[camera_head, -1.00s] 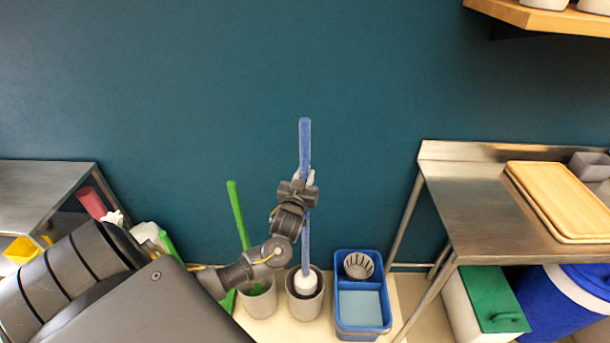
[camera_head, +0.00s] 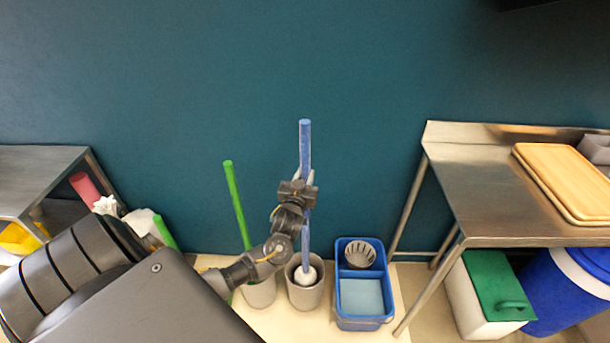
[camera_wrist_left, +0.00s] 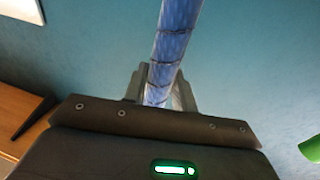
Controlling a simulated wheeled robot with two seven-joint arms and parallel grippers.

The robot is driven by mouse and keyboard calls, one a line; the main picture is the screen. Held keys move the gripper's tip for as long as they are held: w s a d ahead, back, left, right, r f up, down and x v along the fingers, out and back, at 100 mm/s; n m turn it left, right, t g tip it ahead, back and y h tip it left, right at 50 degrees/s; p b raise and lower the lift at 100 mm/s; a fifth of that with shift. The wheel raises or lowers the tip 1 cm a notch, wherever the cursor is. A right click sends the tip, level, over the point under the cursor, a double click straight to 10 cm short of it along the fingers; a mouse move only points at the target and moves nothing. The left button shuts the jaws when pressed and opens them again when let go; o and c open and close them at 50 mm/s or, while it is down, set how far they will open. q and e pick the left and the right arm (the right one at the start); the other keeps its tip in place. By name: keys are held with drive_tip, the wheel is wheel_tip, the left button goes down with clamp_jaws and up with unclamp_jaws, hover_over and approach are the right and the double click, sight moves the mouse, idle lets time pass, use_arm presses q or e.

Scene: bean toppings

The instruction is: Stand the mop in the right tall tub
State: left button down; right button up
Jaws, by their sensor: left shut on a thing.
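The mop has a blue handle (camera_head: 305,150) and a white head (camera_head: 305,276). It stands nearly upright, with its head inside the mouth of the right grey tub (camera_head: 304,297). Whether the head touches the tub's bottom is hidden. My left gripper (camera_head: 298,190) is shut around the handle at mid height; the left wrist view also shows the blue handle (camera_wrist_left: 175,45) between its fingers (camera_wrist_left: 158,92). The left grey tub (camera_head: 260,294) stands beside it, with a green handle (camera_head: 236,205) leaning up from it. My right gripper is not in view.
A blue caddy (camera_head: 363,322) with a grey basket (camera_head: 358,256) stands right of the tubs. A steel table (camera_head: 470,190) with wooden boards (camera_head: 565,180) is at the right, above a green-lidded bin (camera_head: 495,285). A teal wall is close behind.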

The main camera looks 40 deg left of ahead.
use_arm(q)
drive_tip(key=shift+f+b, duration=0.65)
drive_tip(key=shift+f, duration=0.4)
drive_tip(key=c, duration=1.1)
unclamp_jaws()
drive_tip(key=shift+o, duration=0.2)
drive_tip(key=shift+f, duration=0.2)
drive_tip(key=b+v, duration=0.1)
drive_tip(key=v, duration=1)
drive_tip(key=shift+w, duration=0.15)
